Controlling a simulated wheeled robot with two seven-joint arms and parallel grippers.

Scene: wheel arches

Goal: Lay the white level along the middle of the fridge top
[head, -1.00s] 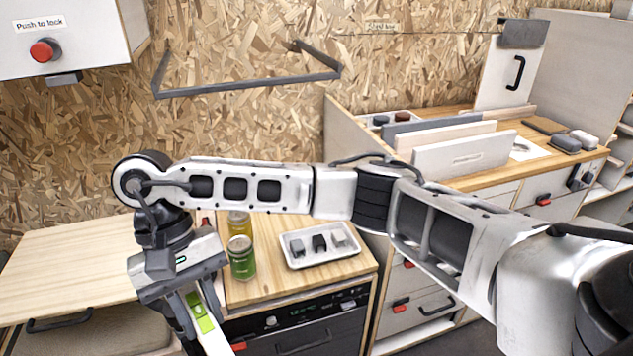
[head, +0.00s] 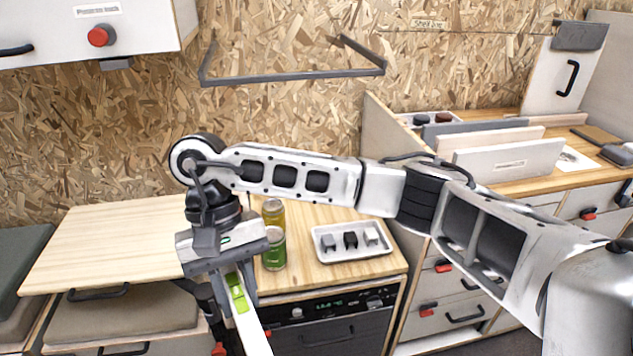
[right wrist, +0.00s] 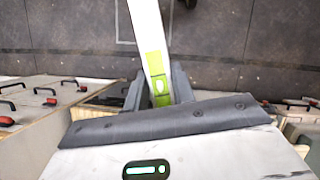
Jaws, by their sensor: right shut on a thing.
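My right gripper (head: 238,292) points downward and is shut on the white level (head: 252,328). The level is a long white bar with a lime-green vial section between the fingers. It slants down out of the bottom of the head view. In the right wrist view, the level (right wrist: 147,35) runs from the fingers (right wrist: 158,92) to the top edge, over dark floor. A dark-fronted appliance with a small display, perhaps the fridge, has a wooden top (head: 325,278). The gripper and level are in front of its left edge. My left gripper is not in view.
On that top stand a green can (head: 273,250), a yellow can (head: 273,212) behind it, and a white tray (head: 325,250) with small blocks. A bare wooden surface (head: 110,240) lies left. A wall bracket (head: 295,76) and a cabinet (head: 150,35) hang above.

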